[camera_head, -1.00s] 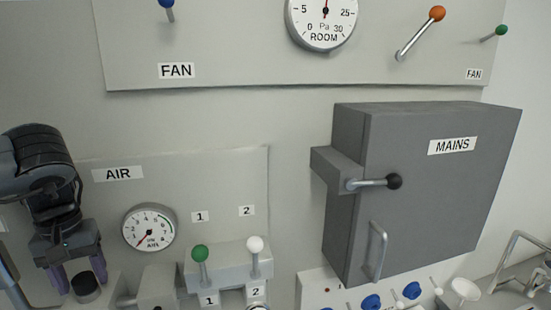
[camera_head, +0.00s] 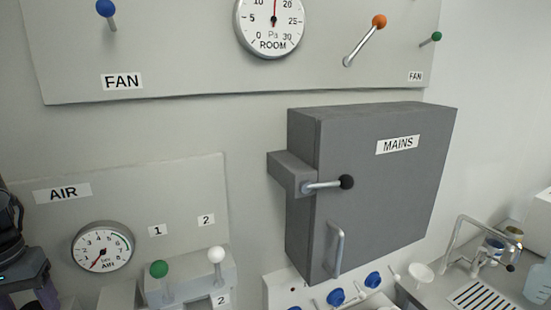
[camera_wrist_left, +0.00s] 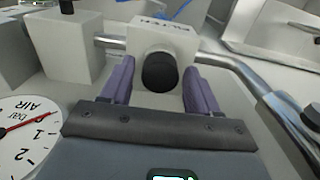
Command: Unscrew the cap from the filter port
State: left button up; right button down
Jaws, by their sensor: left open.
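The black round cap (camera_wrist_left: 159,72) sits on the front of a pale block labelled FILTER (camera_wrist_left: 158,32) in the left wrist view. My left gripper (camera_wrist_left: 158,66) has its two purple fingers apart, one on each side of the cap. Gaps show between the cap and both fingers, and the cap lies between them. In the head view my left gripper (camera_head: 45,296) is cut off at the lower left edge and the cap is not visible. My right gripper is in neither view.
A pressure gauge (camera_wrist_left: 22,135) lies left of the gripper in the wrist view. Metal pipes (camera_wrist_left: 238,72) run beside the filter block. In the head view, green (camera_head: 159,269) and white (camera_head: 216,255) levers and a grey MAINS box (camera_head: 385,190) stand to the right.

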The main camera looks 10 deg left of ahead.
pick_arm(q)
jog(key=shift+r+m, duration=0.1)
jog(key=shift+m, duration=0.4)
jog(key=shift+p, duration=0.3)
jog(key=shift+m, duration=0.3)
jog(key=shift+m+p, duration=0.4)
jog(key=shift+m, duration=0.5)
